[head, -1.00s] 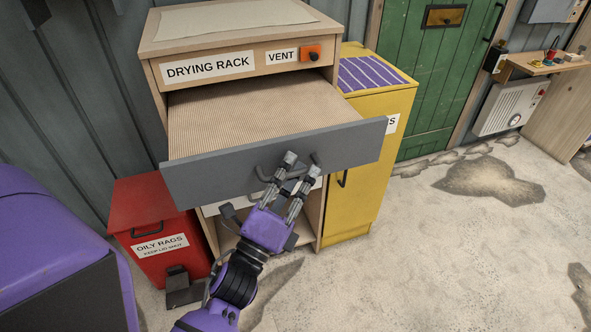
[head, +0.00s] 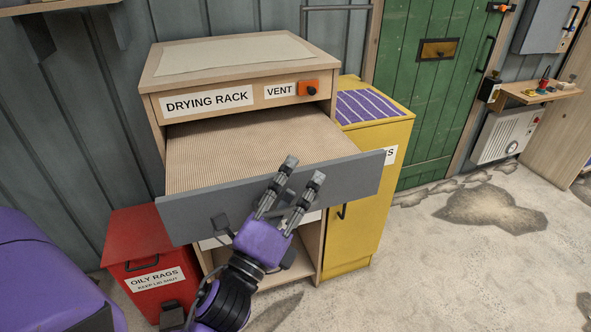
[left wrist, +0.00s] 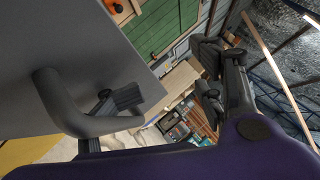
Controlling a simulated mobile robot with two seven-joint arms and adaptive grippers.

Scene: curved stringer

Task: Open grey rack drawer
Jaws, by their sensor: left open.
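The grey-fronted rack drawer (head: 190,215) is pulled well out of the wooden drying rack (head: 150,108), showing its ribbed tan inside (head: 250,150). My left gripper (head: 304,168) is open in front of the drawer front, its fingertips near the top edge in the head view. In the left wrist view, the dark curved handle (left wrist: 75,112) stands out from the grey front at left. One finger of the gripper (left wrist: 165,76) is close beside the handle; contact cannot be told. The other finger is clear to the right. The gripper hides most of the handle in the head view. My right gripper is not in view.
A red oily-rags bin (head: 140,235) stands left of the rack, and a yellow cabinet (head: 355,230) stands close on its right. A green door (head: 430,110) is behind. The floor at the right (head: 450,270) is clear.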

